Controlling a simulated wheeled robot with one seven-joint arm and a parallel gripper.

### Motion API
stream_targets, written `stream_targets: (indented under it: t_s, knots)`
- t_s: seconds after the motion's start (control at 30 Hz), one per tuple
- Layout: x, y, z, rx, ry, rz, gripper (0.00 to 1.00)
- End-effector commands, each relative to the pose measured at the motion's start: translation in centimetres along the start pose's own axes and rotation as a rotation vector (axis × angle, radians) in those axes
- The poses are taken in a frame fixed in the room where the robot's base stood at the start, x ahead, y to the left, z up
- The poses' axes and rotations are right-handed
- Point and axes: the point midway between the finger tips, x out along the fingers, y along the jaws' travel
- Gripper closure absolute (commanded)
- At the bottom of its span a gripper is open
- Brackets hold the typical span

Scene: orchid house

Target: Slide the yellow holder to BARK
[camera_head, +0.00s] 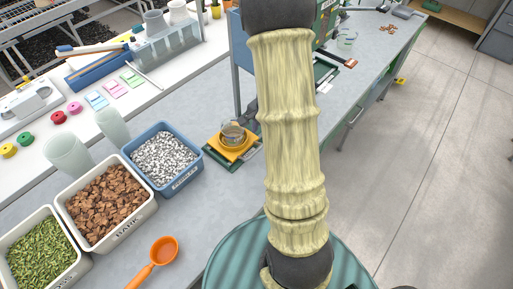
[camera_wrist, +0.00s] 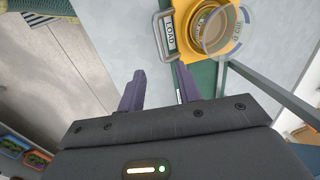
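The yellow holder (camera_head: 246,152) sits on a dark green base (camera_head: 218,158) on the grey bench in the head view, with a clear glass cup (camera_head: 232,133) on it. In the wrist view the yellow holder (camera_wrist: 185,12) is at the top, with a metal handle (camera_wrist: 158,36) on its left and a label reading LOAD beside it. My gripper (camera_wrist: 160,88) is open and empty, its two purple fingers apart and short of the handle. In the head view my arm hides part of the bench. BARK is lettered on the front of a white bin (camera_head: 124,233) of brown chips.
A blue bin (camera_head: 181,182) of grey-white granules stands between the bark bin and the holder. A bin (camera_head: 82,266) of green pieces is at lower left. An orange scoop (camera_head: 163,250) lies in front. Bare bench lies between the scoop and the holder.

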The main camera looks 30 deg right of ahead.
Motion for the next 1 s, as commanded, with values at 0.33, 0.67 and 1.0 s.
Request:
stream_targets:
  t_s: [0.33, 0.67, 1.0]
  knots:
    - [6.3, 0.1, 0.0, 0.002, -0.002, 0.001, 0.66]
    - [10.5, 0.0, 0.0, 0.000, 0.000, 0.000, 0.66]
    - [10.9, -0.1, 0.0, -0.001, 0.001, -0.001, 0.66]
